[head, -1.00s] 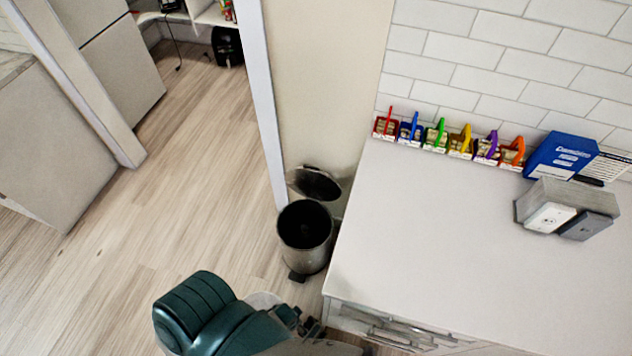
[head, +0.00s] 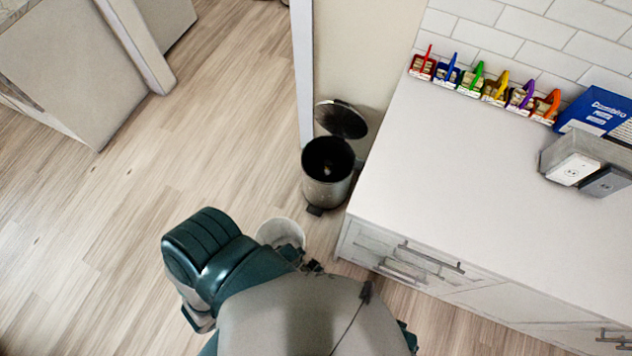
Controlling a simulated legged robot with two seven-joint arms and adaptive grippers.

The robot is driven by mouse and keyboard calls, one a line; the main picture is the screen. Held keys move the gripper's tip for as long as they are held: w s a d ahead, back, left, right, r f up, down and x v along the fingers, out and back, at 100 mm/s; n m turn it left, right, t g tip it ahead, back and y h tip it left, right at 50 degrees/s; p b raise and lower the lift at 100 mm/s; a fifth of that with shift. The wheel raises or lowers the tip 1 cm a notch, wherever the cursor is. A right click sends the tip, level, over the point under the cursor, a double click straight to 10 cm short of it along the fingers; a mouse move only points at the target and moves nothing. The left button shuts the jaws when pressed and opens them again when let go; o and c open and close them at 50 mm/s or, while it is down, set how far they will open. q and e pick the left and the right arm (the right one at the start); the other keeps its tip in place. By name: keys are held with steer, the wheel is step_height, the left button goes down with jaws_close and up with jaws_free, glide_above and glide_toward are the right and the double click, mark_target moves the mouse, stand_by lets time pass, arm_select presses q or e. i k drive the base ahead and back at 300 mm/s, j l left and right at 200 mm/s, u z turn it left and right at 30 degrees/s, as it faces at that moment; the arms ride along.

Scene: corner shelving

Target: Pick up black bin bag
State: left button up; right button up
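A metal pedal bin (head: 328,188) stands upright on the floor in the head view, between the wall end and the white counter. Its round lid (head: 340,119) is tipped back open. The inside is dark, with a small pale spot low down; I cannot tell whether the dark lining is a black bin bag. No separate bag shows. My teal and grey arm and body parts fill the bottom middle, nearer than the bin and apart from it. Small dark parts there (head: 312,266) may be my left gripper, mostly hidden; its fingers are not clear. My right gripper is not seen.
A white counter (head: 480,170) with drawers closely borders the bin on the right. Several coloured small boxes (head: 495,90), a blue box (head: 594,110) and a grey block stand on it. The wood floor (head: 190,150) left of the bin is clear. A pale cabinet (head: 75,70) is at upper left.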

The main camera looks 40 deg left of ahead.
mark_target(325, 169)
steer(key=k+u, duration=0.35)
steer(key=i+j+u, duration=0.15)
steer(key=u, duration=0.4)
steer(key=k+u, duration=0.1)
steer(key=k, duration=0.5)
steer(key=j+u, duration=0.1)
steer(key=u, duration=2)
steer(key=i+j+u, duration=0.1)
steer(key=i+u, duration=0.15)
steer(key=i, duration=1.4)
steer(key=i+l+z, duration=0.15)
steer(key=i+z, duration=0.15)
steer(key=z, duration=0.2)
steer(key=i+z, duration=0.7)
steer(key=z, duration=0.25)
steer(key=i+j+z, duration=0.25)
steer(key=z, duration=0.25)
steer(key=i+l+z, duration=0.25)
steer(key=z, duration=0.2)
steer(key=i+l+z, duration=0.1)
steer(key=i+z, duration=0.75)
steer(key=i+j+z, duration=0.1)
steer(key=i+z, duration=0.3)
steer(key=i+j+z, duration=0.2)
steer(key=z, duration=0.25)
steer(key=i+j, duration=0.05)
steer(key=i, duration=0.05)
